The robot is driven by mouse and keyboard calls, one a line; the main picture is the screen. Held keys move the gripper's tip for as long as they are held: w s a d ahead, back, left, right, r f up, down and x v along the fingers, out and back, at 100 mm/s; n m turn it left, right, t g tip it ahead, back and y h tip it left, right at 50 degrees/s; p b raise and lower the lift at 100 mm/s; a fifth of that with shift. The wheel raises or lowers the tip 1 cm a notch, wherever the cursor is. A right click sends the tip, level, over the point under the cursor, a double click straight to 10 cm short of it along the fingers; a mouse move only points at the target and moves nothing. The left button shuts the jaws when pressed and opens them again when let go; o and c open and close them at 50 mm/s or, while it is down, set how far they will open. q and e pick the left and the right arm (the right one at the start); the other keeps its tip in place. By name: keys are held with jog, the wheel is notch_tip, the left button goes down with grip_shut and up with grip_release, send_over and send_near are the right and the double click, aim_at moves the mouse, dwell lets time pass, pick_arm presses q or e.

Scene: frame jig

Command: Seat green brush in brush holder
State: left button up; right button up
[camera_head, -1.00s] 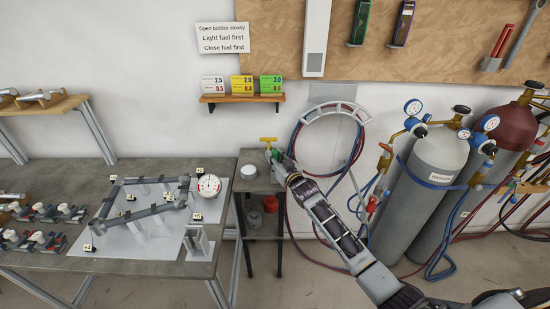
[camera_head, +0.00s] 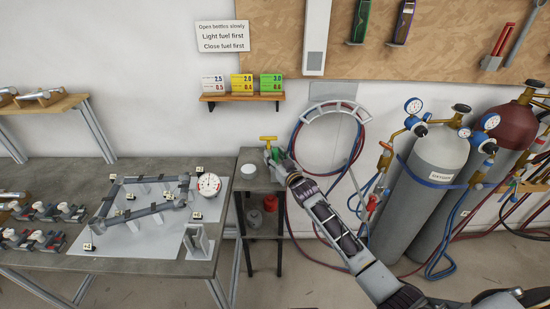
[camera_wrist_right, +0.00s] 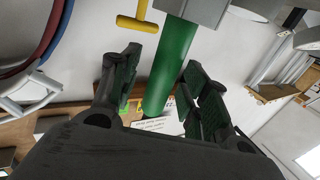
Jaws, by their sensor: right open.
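The green brush (camera_wrist_right: 172,60) shows as an upright green cylinder in the right wrist view, and as a small green patch in the head view (camera_head: 276,155) on the small dark stand. It meets a grey block (camera_wrist_right: 198,8), which looks like the brush holder; how deep it sits I cannot tell. My right gripper (camera_wrist_right: 160,75) is open, with its fingers on either side of the green cylinder. Contact is not clear. In the head view my right gripper (camera_head: 281,160) reaches over the stand and partly hides the brush. My left gripper is not in view.
A yellow T-handle (camera_wrist_right: 138,22) stands close beside the brush. A white cylinder (camera_head: 248,171) is on the stand (camera_head: 256,184) too. The bench (camera_head: 190,267) with a frame jig is to the left. Gas bottles (camera_head: 425,200) and hoses (camera_head: 370,180) stand to the right.

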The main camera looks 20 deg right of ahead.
jog(key=shift+s, duration=0.15)
jog(key=s+d, duration=0.2)
jog(key=s, duration=0.9)
jog(key=shift+s+d, duration=0.15)
jog(key=shift+s, duration=0.1)
dwell(0.6)
dwell(1.1)
